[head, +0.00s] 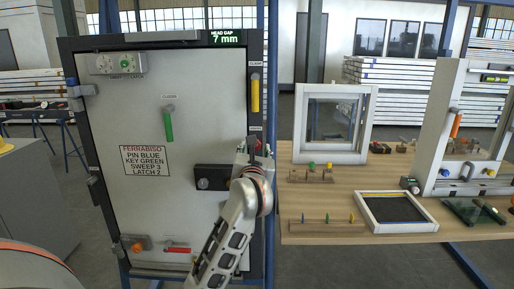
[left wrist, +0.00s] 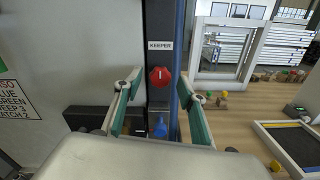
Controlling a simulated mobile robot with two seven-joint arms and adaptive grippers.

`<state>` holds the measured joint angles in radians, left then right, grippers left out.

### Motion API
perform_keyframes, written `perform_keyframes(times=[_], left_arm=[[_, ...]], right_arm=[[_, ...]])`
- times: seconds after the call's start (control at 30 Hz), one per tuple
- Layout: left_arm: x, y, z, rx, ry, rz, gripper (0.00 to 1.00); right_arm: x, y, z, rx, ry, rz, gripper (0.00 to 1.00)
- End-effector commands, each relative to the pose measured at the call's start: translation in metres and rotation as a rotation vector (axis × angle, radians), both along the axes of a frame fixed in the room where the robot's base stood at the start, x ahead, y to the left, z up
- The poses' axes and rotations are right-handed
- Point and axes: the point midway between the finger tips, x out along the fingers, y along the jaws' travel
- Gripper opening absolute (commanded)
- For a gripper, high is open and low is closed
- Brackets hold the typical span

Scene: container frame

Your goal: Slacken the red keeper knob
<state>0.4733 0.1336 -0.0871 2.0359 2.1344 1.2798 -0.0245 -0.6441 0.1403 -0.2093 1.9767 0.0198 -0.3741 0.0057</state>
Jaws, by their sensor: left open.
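The red keeper knob (left wrist: 160,76) shows in the left wrist view, on the dark door frame below a label reading KEEPER. A pale mark runs upright on its face. My left gripper (left wrist: 162,98) is open, with one green-padded finger on each side of the knob's line. The fingers look apart from the knob; how far short of it they are, I cannot tell. In the head view my left gripper (head: 255,150) is at the right edge of the door and covers the knob. My right gripper is not in view.
A blue pin (left wrist: 160,126) sits just below the knob. The pale door (head: 150,200) carries a green handle (head: 168,124) and a dark latch block (head: 212,178). A yellow clamp handle (head: 254,94) is above my gripper. A wooden table (head: 300,232) with frames stands right.

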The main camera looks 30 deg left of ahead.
Motion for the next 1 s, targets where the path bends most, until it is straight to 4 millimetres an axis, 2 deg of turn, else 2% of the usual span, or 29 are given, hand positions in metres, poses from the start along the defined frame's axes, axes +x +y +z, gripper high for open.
perform_keyframes(times=[0.2,0.47,0.5,0.63,0.67,1.0], left_arm=[[0.015,0.009,0.000,0.001,0.001,0.000,0.40],[0.017,0.010,0.000,0.001,-0.001,0.000,0.40],[0.017,0.010,0.000,0.001,-0.001,0.000,0.38],[0.017,0.010,0.000,0.001,0.001,0.000,0.04],[0.017,0.010,0.000,0.001,0.001,0.000,0.02],[0.017,0.010,-0.001,-0.026,-0.016,0.000,0.02]], right_arm=[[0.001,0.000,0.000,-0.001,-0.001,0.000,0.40],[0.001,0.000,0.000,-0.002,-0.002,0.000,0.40],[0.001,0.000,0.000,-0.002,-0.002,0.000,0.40],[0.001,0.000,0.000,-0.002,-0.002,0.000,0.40],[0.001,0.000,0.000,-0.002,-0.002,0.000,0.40],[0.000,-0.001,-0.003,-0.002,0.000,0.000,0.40]])
